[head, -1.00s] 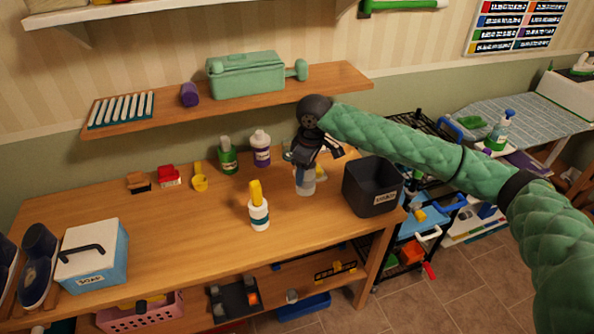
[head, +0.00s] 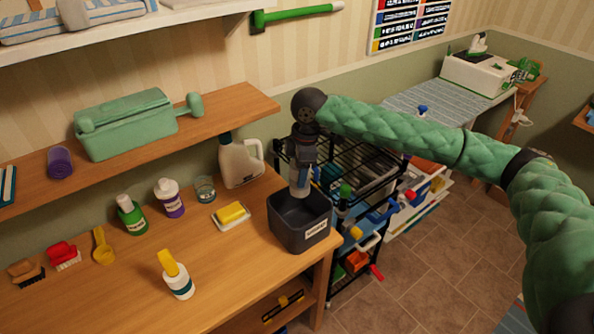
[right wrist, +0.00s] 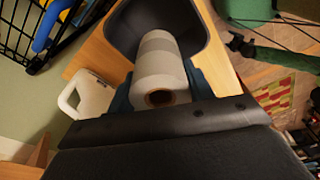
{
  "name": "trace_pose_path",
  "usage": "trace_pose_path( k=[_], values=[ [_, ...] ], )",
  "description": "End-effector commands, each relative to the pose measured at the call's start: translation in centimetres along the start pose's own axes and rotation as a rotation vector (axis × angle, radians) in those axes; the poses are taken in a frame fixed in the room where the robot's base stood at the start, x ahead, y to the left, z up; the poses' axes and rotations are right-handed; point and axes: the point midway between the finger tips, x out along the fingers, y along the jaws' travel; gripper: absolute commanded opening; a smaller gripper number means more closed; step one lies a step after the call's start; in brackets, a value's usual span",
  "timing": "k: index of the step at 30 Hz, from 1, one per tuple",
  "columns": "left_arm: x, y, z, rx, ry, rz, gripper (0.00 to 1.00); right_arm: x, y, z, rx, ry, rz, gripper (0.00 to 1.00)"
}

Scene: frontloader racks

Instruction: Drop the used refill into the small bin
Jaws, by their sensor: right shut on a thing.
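The used refill (right wrist: 160,68) is a pale roll with a brown core, seen end-on in the right wrist view. My right gripper (head: 299,188) is shut on it and holds it over the small bin. The refill also shows as a whitish cylinder in the head view (head: 298,182). The small bin (head: 302,233) is a dark grey box with a white label at the right end of the wooden bench. In the right wrist view the bin's inner wall (right wrist: 192,25) shows around the far end of the refill. My left gripper is not in view.
A white jug (head: 240,163), a yellow sponge on a dish (head: 232,213) and a glass (head: 205,189) stand left of the bin. A black wire rack (head: 350,165) stands right of the bench. A shelf (head: 225,105) hangs above the bench.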

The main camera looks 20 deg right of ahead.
Motion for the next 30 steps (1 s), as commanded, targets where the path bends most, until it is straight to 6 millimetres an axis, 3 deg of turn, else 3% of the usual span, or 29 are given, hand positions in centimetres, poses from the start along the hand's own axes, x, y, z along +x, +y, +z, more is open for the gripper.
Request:
trace_pose_path(
  k=[4,11,17,30],
  values=[
    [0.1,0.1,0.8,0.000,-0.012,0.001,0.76,0.0,0.0,0.0,0.001,0.000,0.000,0.30],
    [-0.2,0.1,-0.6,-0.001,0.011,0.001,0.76,-0.1,0.0,0.0,0.002,0.000,-0.001,0.30],
    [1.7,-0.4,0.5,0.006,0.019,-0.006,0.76,-0.2,0.0,0.0,0.003,0.000,0.000,0.30],
    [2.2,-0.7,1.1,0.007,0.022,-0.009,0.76,4.1,0.0,0.5,0.004,0.000,-0.002,0.30]
  ],
)
